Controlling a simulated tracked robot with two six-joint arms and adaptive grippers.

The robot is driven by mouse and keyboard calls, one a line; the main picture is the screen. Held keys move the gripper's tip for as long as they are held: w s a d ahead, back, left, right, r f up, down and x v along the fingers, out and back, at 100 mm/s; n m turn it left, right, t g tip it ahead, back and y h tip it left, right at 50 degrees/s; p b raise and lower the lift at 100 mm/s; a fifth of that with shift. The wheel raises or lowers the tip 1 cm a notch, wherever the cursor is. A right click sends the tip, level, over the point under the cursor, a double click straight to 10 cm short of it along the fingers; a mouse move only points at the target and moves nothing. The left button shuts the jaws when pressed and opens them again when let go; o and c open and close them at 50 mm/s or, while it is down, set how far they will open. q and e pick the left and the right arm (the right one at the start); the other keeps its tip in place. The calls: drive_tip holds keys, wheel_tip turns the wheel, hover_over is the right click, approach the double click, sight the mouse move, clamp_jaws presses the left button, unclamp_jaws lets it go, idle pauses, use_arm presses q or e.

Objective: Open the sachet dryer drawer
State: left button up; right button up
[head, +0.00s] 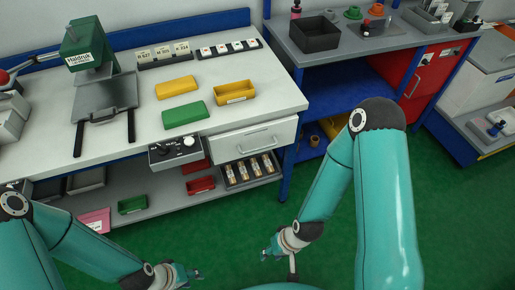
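A white drawer (254,138) with a metal bar handle is mounted under the right end of the left bench and looks shut. A red front (424,72) with a label and a long handle sits under the right bench and also looks shut. No readable label shows which is the sachet dryer. My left gripper (194,275) is low at the bottom of the view, well below the white drawer. My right gripper (270,250) is over the green floor, nearer below that drawer. Both are away from the handles; their fingers are too small to judge.
The left bench (220,75) carries a green press (88,45), yellow and green boxes and label racks. A lower shelf holds small bins and a tray of vials (250,170). Green floor (230,240) is open in front.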

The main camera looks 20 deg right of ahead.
sight(259, 148)
drive_tip(key=w+d+f+m+t+h+b, duration=0.1)
drive_tip(key=w+d+m+t+b, duration=0.15)
drive_tip(key=w+b, duration=0.55)
drive_tip(key=w+d+f+m+t+b, duration=0.1)
drive_tip(key=w+m+t+b, duration=0.3)
drive_tip(key=w+b, duration=0.4)
drive_tip(key=w+d+r+m+t+h+b, duration=0.3)
drive_tip(key=r+m+t+b, duration=0.6)
drive_tip(key=b, duration=0.9)
drive_tip(key=shift+g+y, duration=0.25)
drive_tip(key=shift+y, duration=0.05)
drive_tip(key=p+x, duration=0.2)
drive_tip(key=x, duration=0.3)
drive_tip(key=p+x, duration=0.3)
drive_tip(key=x, duration=0.3)
drive_tip(key=d+p+x, duration=0.1)
drive_tip(key=p+x, duration=0.1)
drive_tip(key=x, duration=0.4)
drive_tip(key=shift+w+r+p, duration=0.1)
drive_tip(key=shift+r+p, duration=0.25)
clamp_jaws()
